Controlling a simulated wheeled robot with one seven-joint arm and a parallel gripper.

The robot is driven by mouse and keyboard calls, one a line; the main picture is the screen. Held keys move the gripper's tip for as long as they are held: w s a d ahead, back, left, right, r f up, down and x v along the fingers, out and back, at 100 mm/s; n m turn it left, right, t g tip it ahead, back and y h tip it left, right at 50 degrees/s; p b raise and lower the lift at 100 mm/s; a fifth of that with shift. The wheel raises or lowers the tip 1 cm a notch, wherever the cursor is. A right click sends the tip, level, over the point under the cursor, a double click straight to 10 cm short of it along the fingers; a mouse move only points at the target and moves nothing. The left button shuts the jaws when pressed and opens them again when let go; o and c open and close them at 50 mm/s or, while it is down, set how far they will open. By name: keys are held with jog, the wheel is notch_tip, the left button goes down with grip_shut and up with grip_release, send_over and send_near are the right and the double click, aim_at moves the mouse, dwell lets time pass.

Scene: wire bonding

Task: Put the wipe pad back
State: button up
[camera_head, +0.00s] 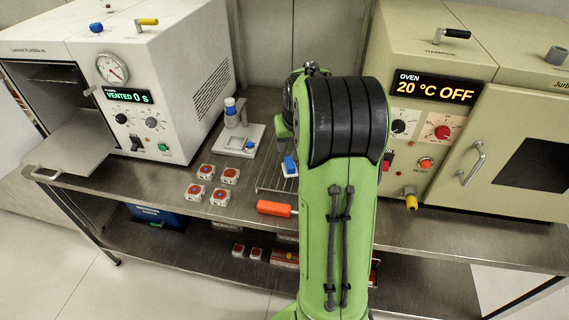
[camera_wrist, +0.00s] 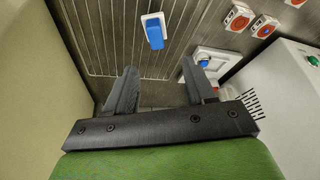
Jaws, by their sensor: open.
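A small block with a blue top and white base, which looks like the wipe pad (camera_head: 290,166), lies on the wire rack (camera_head: 268,184) in the head view, partly behind my arm. It also shows near the top middle of the wrist view (camera_wrist: 154,32), beyond my fingertips and apart from them. My gripper (camera_wrist: 158,68) is open, with nothing between its two dark fingers. In the head view my green arm hides the gripper.
The white plasma cleaner (camera_head: 170,70) with its open door stands left, the beige oven (camera_head: 440,140) right. A white stand (camera_head: 238,140) and several red-and-white boxes (camera_head: 206,171) sit left of the rack. An orange-red handle (camera_head: 274,208) lies at the bench's front.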

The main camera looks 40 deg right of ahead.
jog(key=s+a+r+n, duration=0.1)
jog(key=s+a+r, duration=0.25)
jog(key=a, duration=0.45)
jog(key=s+a+r+n, duration=0.25)
jog(key=a+r, duration=0.25)
jog(key=a, duration=0.3)
jog(key=s+a+n+y, duration=0.1)
jog(key=s+a, duration=0.4)
jog(key=s, duration=0.2)
jog(key=s+a+f+n+t+y, duration=0.1)
jog(key=s+a, duration=0.4)
jog(key=s, duration=0.3)
jog(key=shift+s+a+t, duration=0.15)
jog(key=shift+a+t, duration=0.15)
